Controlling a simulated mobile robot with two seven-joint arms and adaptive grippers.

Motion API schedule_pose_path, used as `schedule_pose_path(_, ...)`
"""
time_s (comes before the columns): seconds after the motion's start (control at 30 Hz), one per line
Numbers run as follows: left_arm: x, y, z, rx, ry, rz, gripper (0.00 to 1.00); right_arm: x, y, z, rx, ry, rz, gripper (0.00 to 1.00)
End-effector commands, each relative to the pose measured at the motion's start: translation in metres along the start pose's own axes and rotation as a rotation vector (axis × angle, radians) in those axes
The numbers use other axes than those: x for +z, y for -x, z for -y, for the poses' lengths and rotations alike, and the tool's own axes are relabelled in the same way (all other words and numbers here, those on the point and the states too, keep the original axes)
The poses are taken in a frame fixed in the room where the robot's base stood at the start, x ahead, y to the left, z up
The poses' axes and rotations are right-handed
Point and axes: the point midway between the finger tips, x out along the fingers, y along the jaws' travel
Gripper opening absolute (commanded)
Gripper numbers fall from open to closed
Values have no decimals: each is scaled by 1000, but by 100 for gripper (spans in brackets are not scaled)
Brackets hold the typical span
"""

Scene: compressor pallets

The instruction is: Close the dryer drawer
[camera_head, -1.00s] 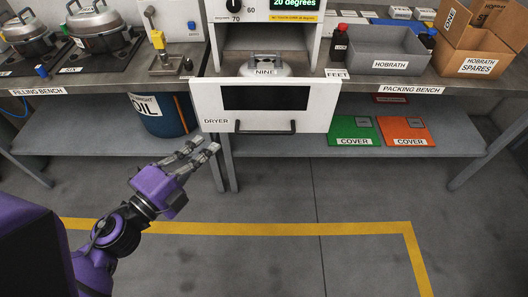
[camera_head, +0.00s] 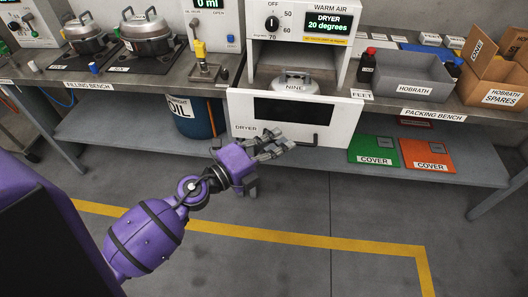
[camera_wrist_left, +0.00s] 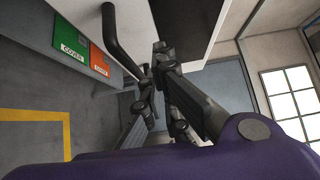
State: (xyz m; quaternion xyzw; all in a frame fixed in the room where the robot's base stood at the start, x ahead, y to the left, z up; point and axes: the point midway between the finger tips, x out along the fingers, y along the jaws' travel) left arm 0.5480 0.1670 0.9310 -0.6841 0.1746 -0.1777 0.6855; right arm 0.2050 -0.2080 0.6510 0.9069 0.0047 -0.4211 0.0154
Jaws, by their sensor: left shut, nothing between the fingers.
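The dryer (camera_head: 350,48) stands at the back of the bench with its white drawer (camera_head: 240,108) pulled out past the bench edge. A grey lidded vessel labelled NINE (camera_head: 294,84) sits in the drawer. The drawer has a dark front panel and a dark bar handle (camera_head: 315,141) low on its front. My left gripper (camera_head: 284,144) is shut and empty, just in front of the drawer's lower front edge, beside the handle. The left wrist view shows the handle (camera_wrist_left: 119,40) left of the fingers and the white drawer front (camera_wrist_left: 185,22) close by; contact is unclear. My right gripper is out of view.
A grey HOBRATH bin (camera_head: 408,78) and a cardboard spares box (camera_head: 492,88) stand on the packing bench to the right. Green (camera_head: 373,151) and orange (camera_head: 427,155) covers lie on the lower shelf. An oil drum (camera_head: 190,118) stands under the bench. The floor in front is clear.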

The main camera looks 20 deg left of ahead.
Motion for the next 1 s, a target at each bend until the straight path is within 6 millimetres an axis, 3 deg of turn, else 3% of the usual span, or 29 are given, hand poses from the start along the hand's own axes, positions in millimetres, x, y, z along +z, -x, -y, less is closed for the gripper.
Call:
schedule_pose_path(0.23, 15, -15, -5, 6, 3, -1, 0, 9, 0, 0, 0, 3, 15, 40)
schedule_pose_path(0.77, 20, -20, -3, 4, 2, -2, 0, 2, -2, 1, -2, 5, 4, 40)
schedule_pose_path(1.0, 44, -44, -3, 3, 1, -1, 0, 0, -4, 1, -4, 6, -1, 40)
